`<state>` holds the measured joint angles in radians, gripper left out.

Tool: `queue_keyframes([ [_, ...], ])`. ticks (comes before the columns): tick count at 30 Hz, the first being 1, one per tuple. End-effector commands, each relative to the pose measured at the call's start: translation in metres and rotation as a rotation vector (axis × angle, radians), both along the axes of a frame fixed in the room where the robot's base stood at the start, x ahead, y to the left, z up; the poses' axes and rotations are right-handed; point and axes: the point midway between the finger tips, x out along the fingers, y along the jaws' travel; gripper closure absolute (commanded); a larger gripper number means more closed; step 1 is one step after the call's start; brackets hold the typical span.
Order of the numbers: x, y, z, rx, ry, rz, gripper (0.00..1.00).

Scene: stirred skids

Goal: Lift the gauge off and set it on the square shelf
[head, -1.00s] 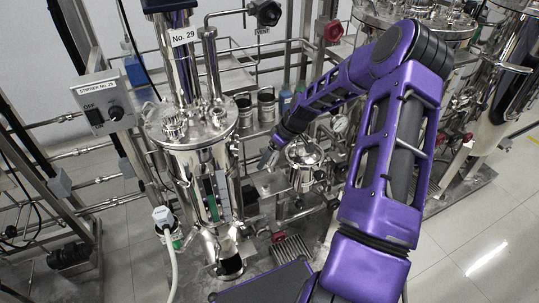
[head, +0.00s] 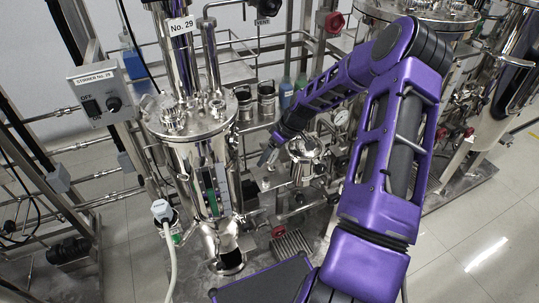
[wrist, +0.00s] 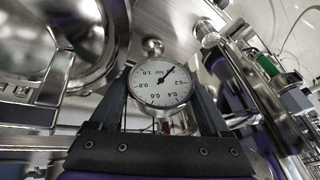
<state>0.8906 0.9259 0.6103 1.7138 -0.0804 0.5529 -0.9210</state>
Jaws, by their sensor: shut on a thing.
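The gauge (wrist: 161,82) is a round white dial with black numbers and a metal rim, seen upside down in the wrist view. My gripper (wrist: 160,72) is shut on it, one dark finger on each side. A rounded metal fitting shows just beyond the dial's upper edge; I cannot tell whether the gauge touches it. In the head view my gripper (head: 267,156) is between the No. 29 vessel and a smaller shiny vessel; the gauge is too small to make out there. A flat metal plate (head: 237,72) is behind the No. 29 vessel; I cannot tell whether it is the square shelf.
The tall No. 29 vessel (head: 191,125) stands left of my gripper, and the small shiny vessel (head: 305,162) stands close on its right. A stirrer switch box (head: 101,93) is at the left. Pipes, valves and rails crowd the area around my gripper.

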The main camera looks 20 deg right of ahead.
Motion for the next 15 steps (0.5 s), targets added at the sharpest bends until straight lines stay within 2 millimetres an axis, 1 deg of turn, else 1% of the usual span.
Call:
queue_keyframes([
  [8, 0.0002, 0.0000, -0.0062, 0.000, 0.000, 0.000, 0.82],
  [9, 0.0002, 0.0000, -0.0051, 0.000, 0.000, 0.000, 0.12],
  [11, 0.0002, 0.0000, -0.0051, 0.000, 0.000, 0.000, 0.02],
  [12, 0.0002, 0.0000, -0.0051, 0.000, 0.000, 0.000, 0.00],
  [15, 0.0001, 0.0001, -0.0051, 0.000, 0.000, 0.000, 0.00],
])
